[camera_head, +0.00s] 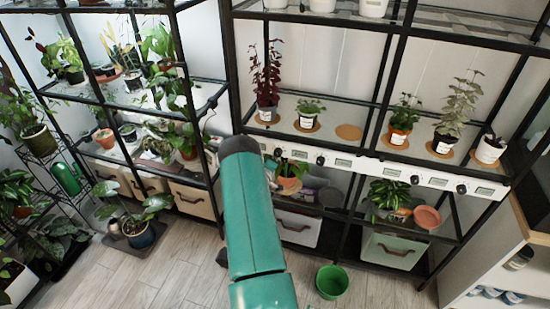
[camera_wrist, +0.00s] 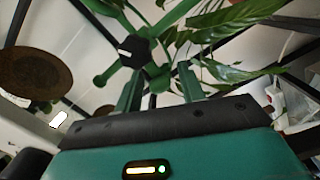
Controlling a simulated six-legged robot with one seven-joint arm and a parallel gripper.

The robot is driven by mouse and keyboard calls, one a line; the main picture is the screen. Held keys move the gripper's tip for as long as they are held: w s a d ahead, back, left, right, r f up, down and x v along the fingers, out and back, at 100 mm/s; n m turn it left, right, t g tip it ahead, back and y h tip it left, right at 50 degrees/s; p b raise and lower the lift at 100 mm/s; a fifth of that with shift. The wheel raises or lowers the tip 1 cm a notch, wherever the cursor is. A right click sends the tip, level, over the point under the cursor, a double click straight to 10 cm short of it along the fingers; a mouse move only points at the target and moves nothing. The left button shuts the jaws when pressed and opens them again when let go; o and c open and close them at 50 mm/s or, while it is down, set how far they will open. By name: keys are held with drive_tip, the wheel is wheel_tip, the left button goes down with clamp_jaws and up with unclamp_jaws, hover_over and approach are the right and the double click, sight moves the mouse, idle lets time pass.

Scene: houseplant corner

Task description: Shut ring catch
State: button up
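My gripper (camera_wrist: 160,74) shows in the wrist view with two dark green fingers rising from a black bar, spread apart with a gap between them. I see nothing held between them. A black, six-sided hub (camera_wrist: 133,51) with a white mark and green arms around it lies just beyond the left finger. I cannot tell what it is or whether it touches the finger. No ring catch can be made out clearly in either view. In the camera_head view my green arm reaches toward the shelf, and its fingers are hidden.
A black shelf rack holds potted plants, with a white strip of black knobs (camera_head: 392,173) along its edge. A bare cork mat (camera_head: 348,132) lies on the shelf. A green bucket (camera_head: 332,281) stands on the floor. Leaves (camera_wrist: 235,73) hang close to my gripper's right.

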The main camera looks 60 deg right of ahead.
clamp_jaws()
drive_tip(key=shift+s+d+n+t+y, duration=0.1)
drive_tip(key=shift+s+n+t+y, duration=0.15)
drive_tip(key=shift+n+t, duration=0.6)
drive_tip(key=shift+s+d+n+t+y, duration=0.15)
drive_tip(key=shift+n+t, duration=0.3)
drive_tip(key=shift+t, duration=0.7)
drive_tip(key=shift+a, duration=0.1)
unclamp_jaws()
drive_tip(key=shift+s, duration=0.1)
drive_tip(key=v, duration=1.3)
drive_tip(key=shift+s+a, duration=0.15)
drive_tip(key=shift+a, duration=0.25)
